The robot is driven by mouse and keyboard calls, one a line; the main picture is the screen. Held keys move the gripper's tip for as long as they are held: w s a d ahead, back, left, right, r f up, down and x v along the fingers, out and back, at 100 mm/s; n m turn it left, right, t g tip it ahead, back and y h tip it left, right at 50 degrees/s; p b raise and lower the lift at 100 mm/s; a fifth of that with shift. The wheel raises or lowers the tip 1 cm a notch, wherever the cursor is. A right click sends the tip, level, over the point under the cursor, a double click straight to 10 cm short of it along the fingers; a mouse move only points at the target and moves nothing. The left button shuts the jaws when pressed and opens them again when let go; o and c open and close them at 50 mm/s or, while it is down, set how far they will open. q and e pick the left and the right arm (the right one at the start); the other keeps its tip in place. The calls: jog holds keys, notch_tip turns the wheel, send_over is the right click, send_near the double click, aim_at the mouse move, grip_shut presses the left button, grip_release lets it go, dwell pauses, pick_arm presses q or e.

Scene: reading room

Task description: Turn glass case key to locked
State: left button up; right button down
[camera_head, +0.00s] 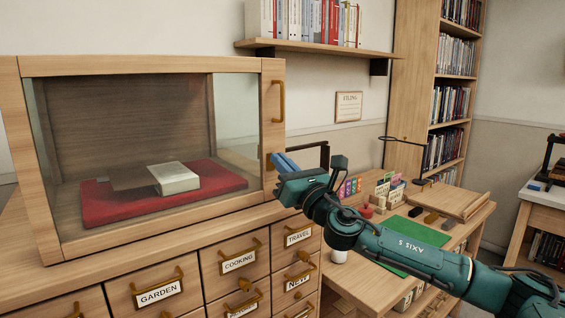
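The glass case (145,65) stands on the wooden cabinet, its wood-framed glass front closed. Inside, a pale book (175,178) lies on a red cushion (225,178). A brass handle (281,101) is on the right side of the frame. My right gripper (281,161) comes in from the right, its blue fingers at the right frame below the handle. A small bit of brass (269,162) shows at the fingertips; it may be the key or its lock plate. The fingers hide most of it, so I cannot tell its turn or whether they grip it. My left gripper is out of view.
Labelled drawers (238,262) with brass pulls are below the case. A desk with a green mat (408,233), a red object (366,211) and a wooden board (452,199) stands behind my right arm. A book shelf (310,45) hangs above. A bookcase (410,80) stands at the back.

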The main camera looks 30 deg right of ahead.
pick_arm(q)
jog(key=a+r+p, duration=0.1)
jog(key=p, duration=0.3)
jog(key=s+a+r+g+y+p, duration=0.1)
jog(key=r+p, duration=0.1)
jog(key=p, duration=0.3)
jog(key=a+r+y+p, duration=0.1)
jog(key=p, duration=0.3)
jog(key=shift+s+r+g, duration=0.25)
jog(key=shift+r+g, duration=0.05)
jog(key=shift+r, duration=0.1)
pick_arm(e)
jog(key=m+g+h, duration=0.1)
jog(key=m+h, duration=0.1)
jog(key=m, duration=0.5)
jog(key=m+g+h, duration=0.2)
jog(key=m, duration=0.5)
jog(key=m+g+h, duration=0.2)
jog(key=m, duration=0.5)
jog(key=shift+d+f+h, duration=0.2)
jog(key=shift+h, duration=0.2)
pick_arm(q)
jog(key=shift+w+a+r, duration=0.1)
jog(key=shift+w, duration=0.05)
pick_arm(e)
jog(key=shift+f, duration=0.1)
